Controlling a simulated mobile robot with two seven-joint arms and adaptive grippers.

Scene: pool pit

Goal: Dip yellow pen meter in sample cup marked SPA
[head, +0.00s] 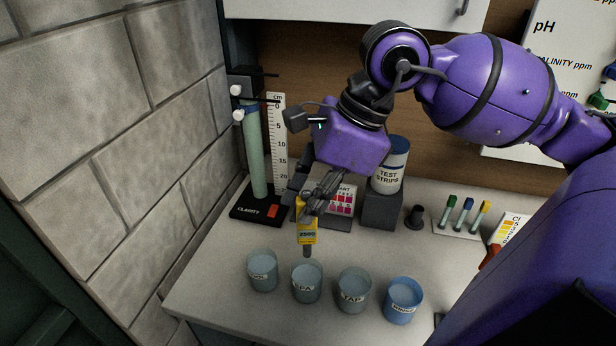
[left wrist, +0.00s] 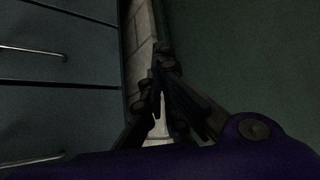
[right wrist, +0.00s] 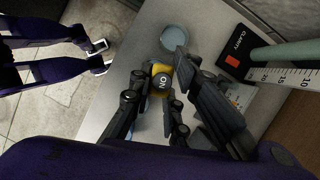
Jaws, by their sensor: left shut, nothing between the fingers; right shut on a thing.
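The yellow pen meter (head: 307,232) hangs upright with its dark tip down, just above the SPA cup (head: 307,284) and apart from it. My right gripper (head: 312,200) is shut on the meter's upper part. In the right wrist view the meter's yellow top with an ON button (right wrist: 162,82) shows between the fingers. The SPA cup is a clear grey cup, second from the left in the row. My left gripper (left wrist: 165,62) is shut and empty in the left wrist view, away from the counter; it is not in the head view.
A cup with an unclear label (head: 262,271) stands left of SPA; the TAP cup (head: 353,291) and a blue cup (head: 403,301) stand right. Behind are the clarity tube stand (head: 256,209), a color chart (head: 343,200) and the test strips bottle (head: 388,168). The counter's front edge is near the cups.

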